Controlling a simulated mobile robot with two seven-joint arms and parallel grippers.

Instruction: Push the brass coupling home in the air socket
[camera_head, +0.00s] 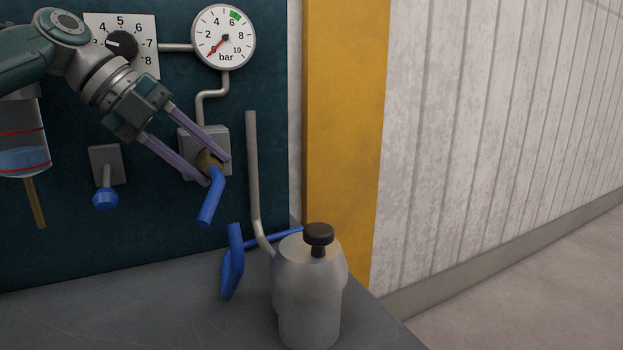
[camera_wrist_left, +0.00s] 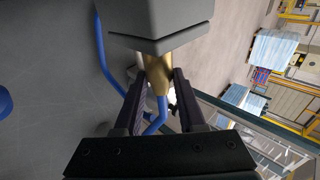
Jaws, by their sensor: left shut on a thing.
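The brass coupling (camera_head: 206,160) is between the two purple fingers of my left gripper (camera_head: 217,171), which is shut on it. A blue hose (camera_head: 211,199) runs down from the coupling. The air socket is a grey block (camera_head: 192,134) on the dark panel, directly behind the coupling. In the left wrist view the brass coupling (camera_wrist_left: 158,73) meets the face of the grey socket block (camera_wrist_left: 160,22), with a length of brass still showing outside it. How deep it sits is hidden. My right gripper is not in view.
A pressure gauge (camera_head: 223,36) above the socket has its red needle near 0. A dial knob (camera_head: 121,44) and a blue-ended lever (camera_head: 105,197) are on the panel. A grey canister (camera_head: 309,295) with a black knob stands on the bench below right, beside a loop of blue hose (camera_head: 232,270).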

